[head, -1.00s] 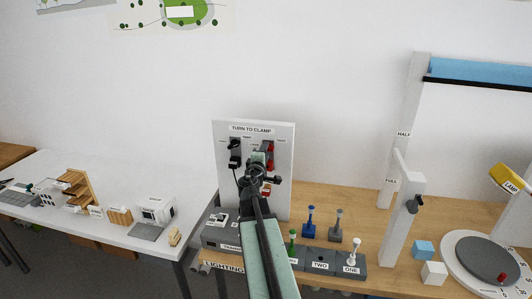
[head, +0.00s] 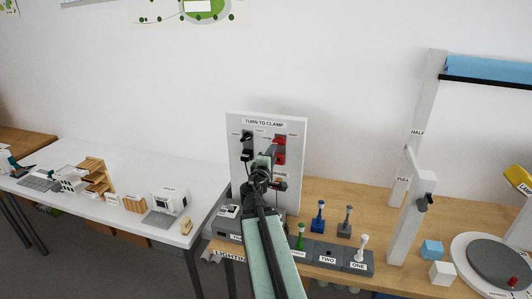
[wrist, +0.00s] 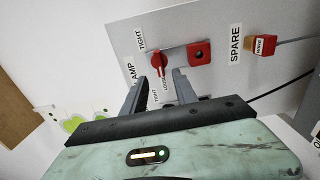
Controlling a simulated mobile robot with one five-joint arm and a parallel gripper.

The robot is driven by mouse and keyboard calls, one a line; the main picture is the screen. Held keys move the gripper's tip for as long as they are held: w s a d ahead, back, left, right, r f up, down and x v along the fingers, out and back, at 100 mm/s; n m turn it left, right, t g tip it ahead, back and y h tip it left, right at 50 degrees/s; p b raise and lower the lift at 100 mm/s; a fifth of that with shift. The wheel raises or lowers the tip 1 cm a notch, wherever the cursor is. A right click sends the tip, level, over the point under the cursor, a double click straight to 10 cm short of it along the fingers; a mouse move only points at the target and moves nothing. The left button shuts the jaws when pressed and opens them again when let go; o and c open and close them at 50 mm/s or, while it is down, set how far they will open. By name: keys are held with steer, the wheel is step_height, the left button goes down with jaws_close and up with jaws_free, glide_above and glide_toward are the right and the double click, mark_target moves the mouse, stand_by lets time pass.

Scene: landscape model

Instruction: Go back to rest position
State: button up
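My gripper (head: 268,163) is in front of the upright white panel (head: 236,127) labelled TURN TO CLAMP, at the back of the wooden bench. In the wrist view my gripper (wrist: 160,84) has its two dark fingers apart with nothing between them. A red knob (wrist: 160,63) marked TIGHT and LOOSE sits on the panel just beyond the fingertips, and they look clear of it. In the head view a red part (head: 280,142) shows behind the gripper, partly hidden by it. A black knob (head: 247,140) is to its left.
Coloured pegs, blue (head: 318,216), grey (head: 345,221), green (head: 300,238) and white (head: 362,247), stand low beside my arm. A white post (head: 411,215) stands to the right, near a turntable (head: 463,250). A white table (head: 130,166) with small models is left.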

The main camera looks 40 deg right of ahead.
steer(key=w+a+f+y, duration=0.1)
steer(key=w+a+f, duration=0.15)
steer(key=a, duration=0.45)
steer(key=w+a+f+m+t+y, duration=0.1)
steer(key=w+a+y, duration=0.1)
steer(key=w+a, duration=0.35)
steer(key=w+a+f+y, duration=0.1)
steer(key=w+a+f, duration=0.1)
steer(key=a, duration=0.6)
steer(key=s+a+f+m+g+y, duration=0.2)
steer(key=a+f+y, duration=0.1)
steer(key=a+f, duration=0.35)
steer(key=s+a+f+m+g+y, duration=0.2)
steer(key=s+a+f+g, duration=0.1)
steer(key=a+f, duration=0.35)
steer(key=s+a+f+g+y, duration=0.2)
steer(key=s+a+y, duration=0.1)
steer(key=s+a, duration=0.2)
steer(key=s+a+f+m+g+y, duration=0.1)
steer(key=s+a+f+g+y, duration=0.2)
steer(key=s+a, duration=0.3)
steer(key=shift+a+f+m+g, duration=0.15)
steer(key=shift+a+m+g, duration=0.15)
steer(key=shift+a, duration=0.9)
